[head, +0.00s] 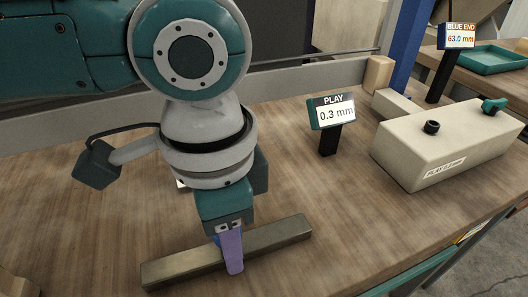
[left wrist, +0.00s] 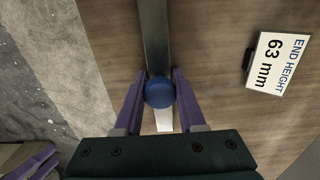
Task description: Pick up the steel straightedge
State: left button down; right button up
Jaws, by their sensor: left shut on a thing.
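The steel straightedge (head: 275,235) is a long grey metal bar lying on the wooden bench, slanting up to the right. It also shows in the left wrist view (left wrist: 154,38), running away from the gripper. A round blue knob (left wrist: 159,92) stands on the bar. My left gripper (head: 232,262) has purple fingers and points down at the bar's middle. In the left wrist view, its fingers (left wrist: 159,98) are on both sides of the knob, shut on it. The head view mostly hides the knob behind a finger.
A PLAY display (head: 331,111) reads 0.3 mm. A cream block (head: 445,145) with knobs stands at the right. A BLUE END display (head: 457,37) and teal tray (head: 495,59) are farther back. An END HEIGHT card (left wrist: 280,62) reads 63 mm. Purple finger-like parts (left wrist: 32,160) show lower left.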

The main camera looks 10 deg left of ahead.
pick_arm(q)
notch_tip(320, 180, up, 20)
jog(key=p, duration=0.6)
jog(key=c, duration=1)
grip_release()
grip_shut()
